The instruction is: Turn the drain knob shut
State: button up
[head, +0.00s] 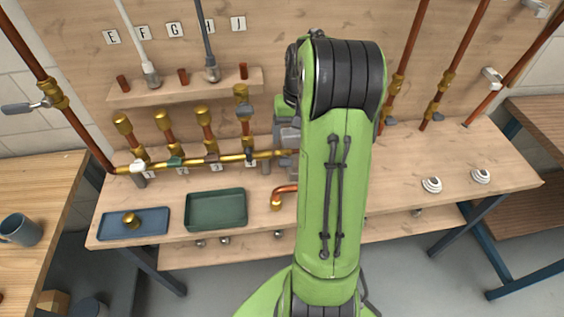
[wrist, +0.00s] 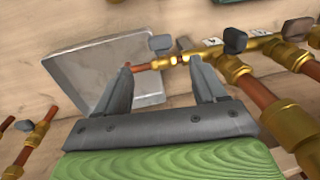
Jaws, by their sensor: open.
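In the wrist view a small dark grey knob (wrist: 160,43) stands on a brass pipe end with a short copper outlet (wrist: 142,67). It seems to be the drain knob, but I see no label naming it. My gripper (wrist: 161,66) is open, with its two fingers apart on either side of this pipe end. The knob shows just beyond the fingertips. I cannot tell whether either finger touches it. A grey square tray (wrist: 70,70) lies behind the left finger. In the head view my arm hides the drain end of the brass manifold (head: 232,158).
More knobs, a dark one (wrist: 235,40) and a brown one (wrist: 297,28), sit along the pipe close right of my gripper. Brass-fitted risers (head: 204,118) stand on the manifold. A blue tray (head: 150,228) and green tray (head: 238,200) lie in front. The bench's right part is mostly clear.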

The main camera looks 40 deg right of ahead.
aim_at(286, 162)
jog(key=f, duration=0.3)
jog(key=f+b, duration=0.1)
jog(key=f, duration=0.2)
jog(key=a+f+b, duration=0.1)
jog(key=f, duration=0.2)
jog(key=shift+w+f, duration=0.3)
jog(key=shift+f, duration=0.1)
jog(key=shift+d, duration=0.1)
jog(key=c, duration=1.1)
jog(key=shift+o, duration=0.2)
